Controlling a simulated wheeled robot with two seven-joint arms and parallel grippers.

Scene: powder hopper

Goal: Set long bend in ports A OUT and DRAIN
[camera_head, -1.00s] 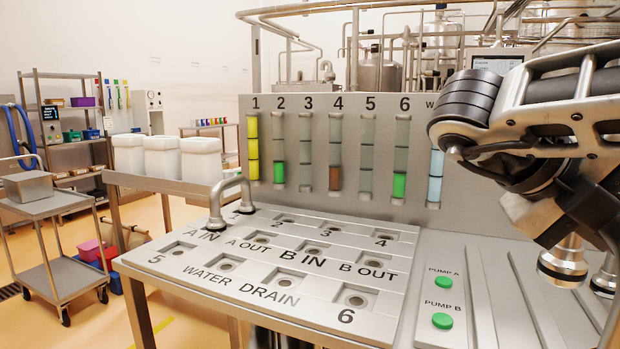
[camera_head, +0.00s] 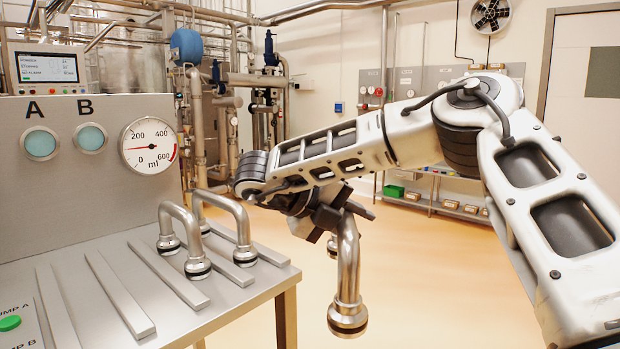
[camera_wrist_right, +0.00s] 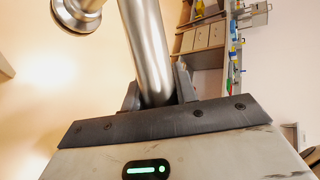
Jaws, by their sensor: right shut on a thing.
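My right gripper (camera_head: 335,212) is shut on a shiny steel pipe bend (camera_head: 347,262) and holds it in the air, past the right end of the bench. The bend hangs with a ringed end fitting pointing down; its other end is partly hidden behind the gripper. In the right wrist view the bend's tube (camera_wrist_right: 147,50) stands between the dark fingers (camera_wrist_right: 157,95), with a round end fitting at top left. Ports A OUT and DRAIN are outside the current views. My left gripper is not in view.
Two more bends (camera_head: 182,232) (camera_head: 236,222) stand on the slatted end of the steel bench (camera_head: 240,290). Behind it rises a panel (camera_head: 75,190) with a round gauge (camera_head: 148,147) and lights A and B. Open floor lies right of the bench.

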